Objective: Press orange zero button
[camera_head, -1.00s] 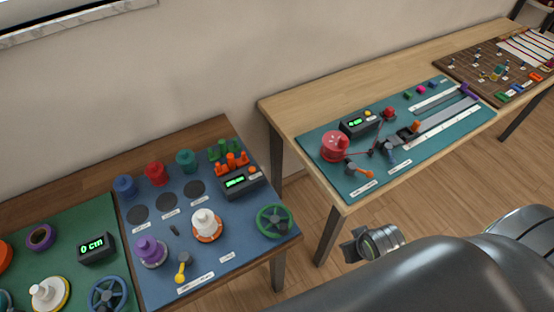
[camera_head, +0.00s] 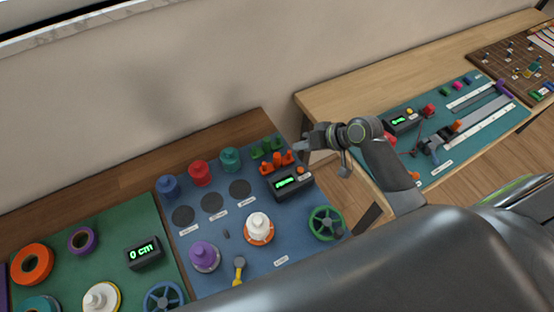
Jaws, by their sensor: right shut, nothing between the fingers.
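The orange zero button (camera_head: 301,170) is a small round cap on the back right of a black box with a green lit display (camera_head: 293,183). The box sits on the blue mat (camera_head: 290,235). My right gripper (camera_head: 302,147) is shut and empty. In the picture its fingertips show just above the button, apart from it, with the fingers pointing left. Its exact height over the box is hard to tell. My left gripper is not in view.
A green handwheel (camera_head: 326,223) stands in front. A white spool (camera_head: 258,228) is farther left. A second table (camera_head: 345,95) with a teal mat stands to the right.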

